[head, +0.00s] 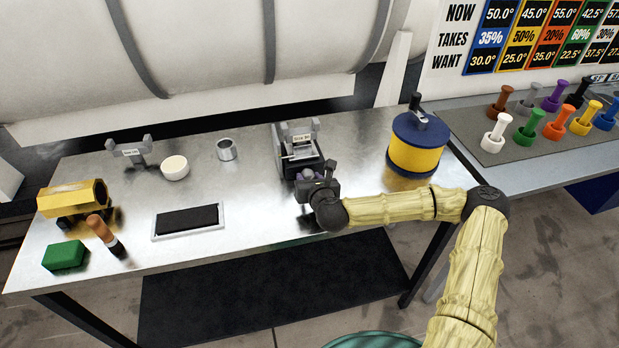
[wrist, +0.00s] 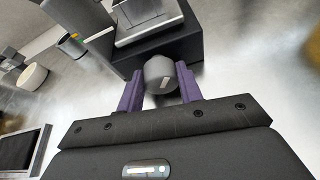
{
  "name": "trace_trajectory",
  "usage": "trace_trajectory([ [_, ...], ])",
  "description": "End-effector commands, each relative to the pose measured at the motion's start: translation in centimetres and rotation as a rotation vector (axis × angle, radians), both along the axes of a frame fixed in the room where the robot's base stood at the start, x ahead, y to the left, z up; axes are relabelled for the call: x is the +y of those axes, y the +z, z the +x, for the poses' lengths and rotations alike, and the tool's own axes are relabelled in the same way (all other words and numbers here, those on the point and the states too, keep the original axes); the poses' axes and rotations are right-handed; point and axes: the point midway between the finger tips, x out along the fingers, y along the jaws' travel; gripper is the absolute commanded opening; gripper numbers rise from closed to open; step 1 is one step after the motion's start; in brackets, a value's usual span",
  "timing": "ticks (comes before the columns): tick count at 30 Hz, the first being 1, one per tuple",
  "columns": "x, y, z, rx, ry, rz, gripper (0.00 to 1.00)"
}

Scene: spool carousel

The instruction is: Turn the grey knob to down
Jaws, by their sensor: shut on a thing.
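The grey knob (wrist: 161,74) sits on the front of a dark box-shaped device (wrist: 165,49) with a silver top. A light mark shows on the knob's face, pointing up and slightly right in the wrist view. My gripper (wrist: 160,88) has its two purple fingers on either side of the knob, shut on it. In the head view my gripper (head: 308,178) is at the front of the device (head: 299,155), and the knob is mostly hidden by it.
A blue and yellow drum (head: 414,150) stands right of the device. A metal cup (head: 227,150), a white bowl (head: 175,168) and a black pad in a tray (head: 187,220) lie left. Coloured spools (head: 528,128) stand on the right bench. Bare tabletop lies around the device.

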Motion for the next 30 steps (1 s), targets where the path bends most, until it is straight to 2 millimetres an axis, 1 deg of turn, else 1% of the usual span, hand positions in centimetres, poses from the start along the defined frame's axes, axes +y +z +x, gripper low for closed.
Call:
trace_trajectory([
  [6, 0.21, 0.21, -0.04, -0.039, 0.001, -0.135, 0.13],
  [18, 0.41, -0.01, -0.08, -0.124, -0.001, -0.431, 0.13],
  [24, 0.44, -0.09, -0.1, -0.153, 0.0, -0.528, 0.13],
  [30, 0.45, -0.14, -0.12, -0.164, -0.002, -0.57, 0.13],
])
